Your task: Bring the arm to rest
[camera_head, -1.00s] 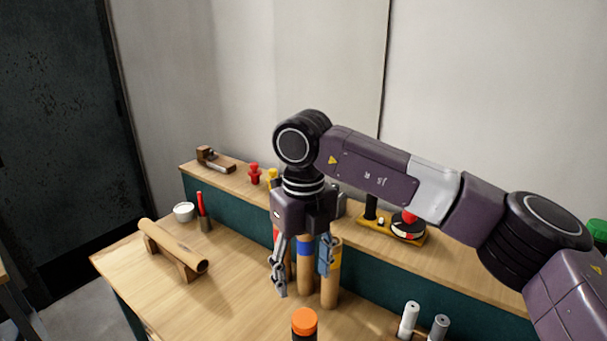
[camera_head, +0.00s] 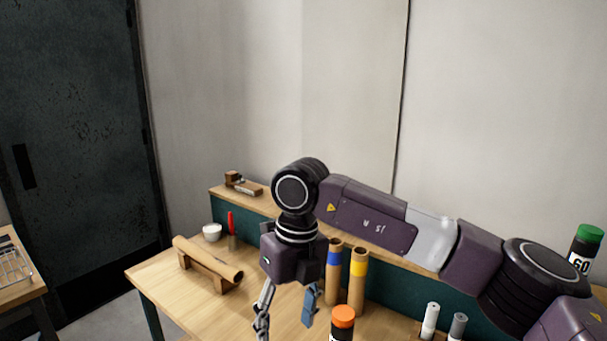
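My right arm reaches in from the right across the workbench (camera_head: 150,283). Its gripper (camera_head: 287,312) points down with its two fingers spread apart, and nothing shows between them. The lower finger tips are close to the bottom edge of the view. Just right of the gripper stand a blue-banded tube (camera_head: 334,275) and a yellow-banded tube (camera_head: 357,285), apart from the fingers as far as I can see. My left gripper is not in view.
A brown roll (camera_head: 207,262) lies on a wooden cradle at left, with a white bowl (camera_head: 212,232) and a red-topped item (camera_head: 231,225) behind. An orange-capped bottle (camera_head: 343,322) stands in front. White rolls (camera_head: 431,320) stand to its right. A green-capped bottle (camera_head: 587,250) is far right.

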